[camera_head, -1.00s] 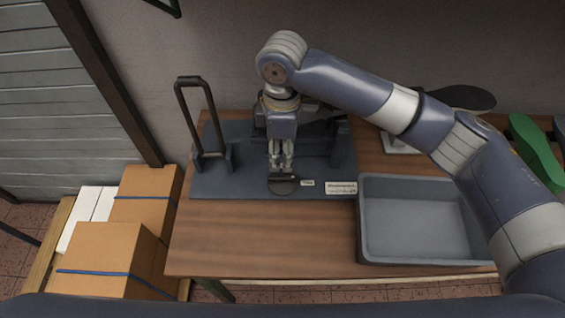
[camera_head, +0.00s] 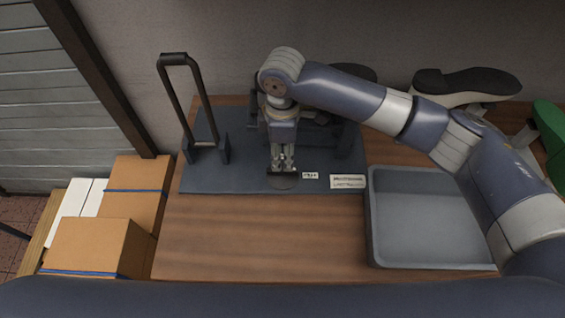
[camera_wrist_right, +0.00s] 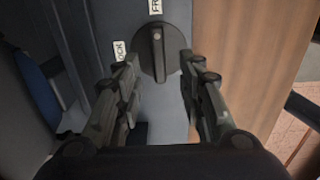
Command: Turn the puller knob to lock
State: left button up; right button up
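The puller knob (camera_wrist_right: 160,62) is a dark round disc with a raised bar. In the right wrist view the bar points up toward the FREE label (camera_wrist_right: 155,6); a label partly reading LOCK (camera_wrist_right: 120,51) is left of the disc. In the head view the knob (camera_head: 284,182) lies at the front edge of the dark base plate (camera_head: 225,182). My right gripper (camera_wrist_right: 160,62) is open, with one finger on each side of the bar; contact cannot be seen. In the head view it (camera_head: 282,167) points down at the knob. My left gripper is out of view.
A black looped handle (camera_head: 190,100) stands on the plate's left. A grey bin (camera_head: 430,225) is at right, with shoe lasts (camera_head: 465,84) behind it. Cardboard boxes (camera_head: 90,245) are left of the table. The wooden front (camera_head: 260,235) is clear.

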aim_at(283, 169)
notch_tip(283, 169, down, 6)
jog(key=shift+r+p, duration=0.1)
jog(key=shift+p, duration=0.25)
jog(key=shift+w, duration=0.1)
grip_shut()
